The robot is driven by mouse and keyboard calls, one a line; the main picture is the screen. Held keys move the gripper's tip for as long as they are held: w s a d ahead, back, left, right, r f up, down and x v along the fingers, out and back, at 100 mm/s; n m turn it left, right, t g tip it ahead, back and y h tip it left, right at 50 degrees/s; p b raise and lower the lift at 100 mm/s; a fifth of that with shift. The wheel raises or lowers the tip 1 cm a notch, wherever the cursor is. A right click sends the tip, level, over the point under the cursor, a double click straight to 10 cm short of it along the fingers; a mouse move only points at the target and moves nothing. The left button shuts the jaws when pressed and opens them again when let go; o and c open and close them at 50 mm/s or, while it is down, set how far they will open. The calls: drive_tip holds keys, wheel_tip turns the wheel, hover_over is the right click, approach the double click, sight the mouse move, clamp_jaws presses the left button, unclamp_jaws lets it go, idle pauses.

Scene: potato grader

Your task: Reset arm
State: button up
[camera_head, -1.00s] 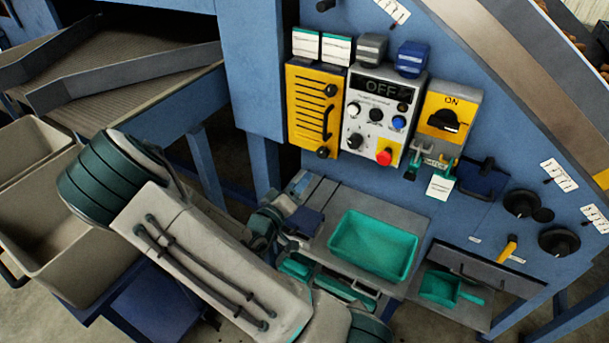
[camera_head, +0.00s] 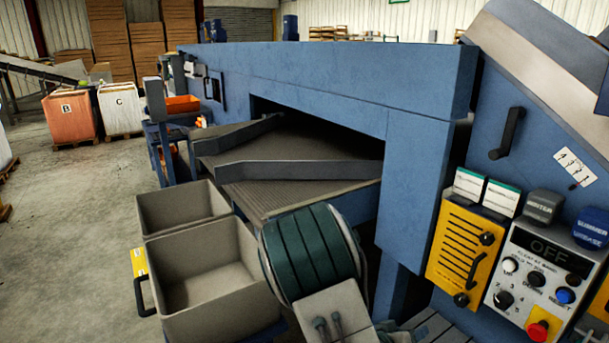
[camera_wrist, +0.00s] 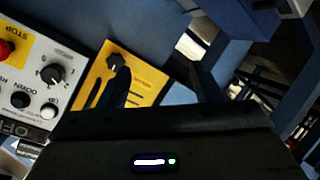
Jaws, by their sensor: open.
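My arm shows in the head view as a teal ribbed joint (camera_head: 312,255) with a pale grey link running off the bottom edge. My gripper's end is outside the head view. In the wrist view, my gripper (camera_wrist: 163,88) shows as a dark body along the bottom with two dark fingers apart and nothing seen between them. Beyond the fingers is the yellow slotted panel (camera_wrist: 148,82), and the grey control box (camera_wrist: 70,62) with its red stop button is at the left. The distance from the fingers to the panel is hard to tell.
The blue grader frame (camera_head: 400,88) and its grey conveyor bed stand beyond my arm. Two beige bins (camera_head: 215,262) are left of the joint. The yellow panel and OFF control box (camera_head: 545,275) are at the right. Open concrete floor (camera_head: 75,230) lies at the far left.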

drive_tip(key=s+a+r+g+y+p, duration=0.2)
drive_tip(key=a+r+y+p, duration=0.1)
drive_tip(key=a+r+y, duration=0.75)
drive_tip(key=s+r+n+g+p, duration=0.1)
drive_tip(key=s+r, duration=0.4)
drive_tip(key=s, duration=0.3)
drive_tip(key=s+r+n+g, duration=0.1)
drive_tip(key=s+r+g, duration=0.1)
drive_tip(key=s+r, duration=0.4)
drive_tip(key=shift+s+r+p, duration=0.15)
drive_tip(key=shift+s+p, duration=0.25)
drive_tip(key=shift+s, duration=0.7)
drive_tip(key=shift+a, duration=0.15)
